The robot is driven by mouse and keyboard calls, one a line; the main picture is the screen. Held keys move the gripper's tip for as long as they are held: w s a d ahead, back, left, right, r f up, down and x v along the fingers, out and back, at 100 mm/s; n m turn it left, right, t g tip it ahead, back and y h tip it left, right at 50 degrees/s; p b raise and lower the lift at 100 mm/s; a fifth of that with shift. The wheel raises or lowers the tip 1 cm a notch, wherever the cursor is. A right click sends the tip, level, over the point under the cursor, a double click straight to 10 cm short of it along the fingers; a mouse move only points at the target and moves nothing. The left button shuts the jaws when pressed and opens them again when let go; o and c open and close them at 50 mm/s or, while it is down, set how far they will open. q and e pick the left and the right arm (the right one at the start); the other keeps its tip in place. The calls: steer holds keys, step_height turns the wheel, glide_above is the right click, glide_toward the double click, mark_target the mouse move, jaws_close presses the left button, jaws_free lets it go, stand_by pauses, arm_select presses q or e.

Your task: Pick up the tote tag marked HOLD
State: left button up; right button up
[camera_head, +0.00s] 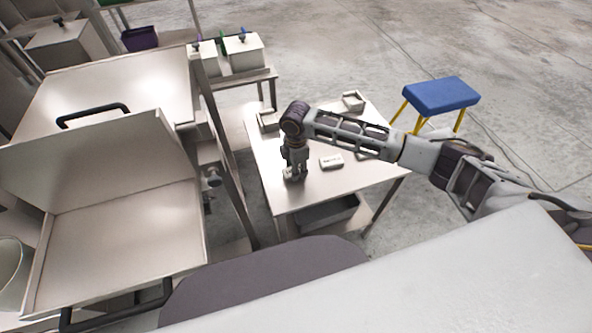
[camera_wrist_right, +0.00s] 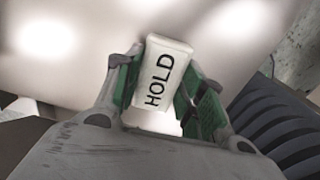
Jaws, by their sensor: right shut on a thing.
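The white tote tag marked HOLD (camera_wrist_right: 166,62) sits between the green-padded fingers of my right gripper (camera_wrist_right: 160,88) in the right wrist view, with its black lettering facing the camera. The fingers are shut on its two long sides. In the head view my right gripper (camera_head: 294,174) points down over the small steel table (camera_head: 318,190), near its left front part. It largely hides the tag there. I cannot tell whether the tag touches the tabletop. My left gripper is not in view.
Another white tag (camera_head: 331,161) lies on the table right of my gripper. Small open trays (camera_head: 352,101) and (camera_head: 267,121) stand at the table's back. Steel weigher equipment (camera_head: 120,225) stands at the left. A blue stool (camera_head: 441,95) stands beyond the table.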

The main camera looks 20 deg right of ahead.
step_height(320, 180, up, 9)
stand_by(0.5)
steer(key=shift+f, duration=0.15)
stand_by(0.4)
